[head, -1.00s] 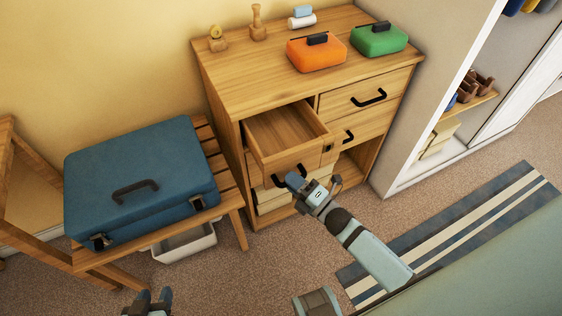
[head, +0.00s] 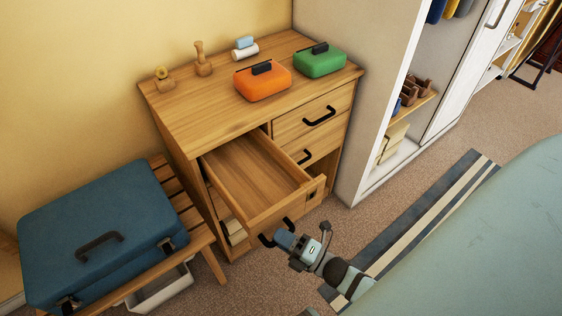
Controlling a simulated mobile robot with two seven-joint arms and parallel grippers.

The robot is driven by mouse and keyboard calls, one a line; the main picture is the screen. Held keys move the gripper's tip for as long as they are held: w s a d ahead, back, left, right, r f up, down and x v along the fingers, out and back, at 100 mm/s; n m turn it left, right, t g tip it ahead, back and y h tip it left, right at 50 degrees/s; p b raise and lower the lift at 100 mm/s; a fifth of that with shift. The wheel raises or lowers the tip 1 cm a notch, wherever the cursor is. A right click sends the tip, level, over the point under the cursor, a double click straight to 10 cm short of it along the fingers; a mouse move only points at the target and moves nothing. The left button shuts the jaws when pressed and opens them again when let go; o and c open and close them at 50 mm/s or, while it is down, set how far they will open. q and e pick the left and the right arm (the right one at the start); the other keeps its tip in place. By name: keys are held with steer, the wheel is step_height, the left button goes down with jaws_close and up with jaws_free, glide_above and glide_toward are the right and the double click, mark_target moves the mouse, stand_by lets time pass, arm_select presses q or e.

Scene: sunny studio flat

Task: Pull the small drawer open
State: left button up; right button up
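The small drawer (head: 258,172) is the upper left one in the wooden chest (head: 205,110). It is pulled far out and looks empty inside. Its black handle (head: 266,240) is on the front panel, low in the head view. My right gripper (head: 284,238) is at the right part of this handle and appears shut on it. The fingertips partly hide the handle. My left gripper is not in view.
An orange case (head: 262,84), a green case (head: 320,62) and small items stand on the chest. A blue suitcase (head: 100,230) lies on a slatted bench (head: 195,215) at left. A striped rug (head: 420,220) lies on the floor at right.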

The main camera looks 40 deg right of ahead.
steer(key=o, duration=0.4)
steer(key=shift+c, duration=0.2)
arm_select(q)
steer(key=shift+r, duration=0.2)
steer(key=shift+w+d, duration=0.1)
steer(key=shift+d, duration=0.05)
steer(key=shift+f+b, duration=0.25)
steer(key=shift+b, duration=0.15)
arm_select(e)
steer(key=v, duration=1.3)
steer(key=shift+s+d+f, duration=0.1)
steer(key=shift+s+d, duration=0.1)
steer(key=shift+s, duration=0.15)
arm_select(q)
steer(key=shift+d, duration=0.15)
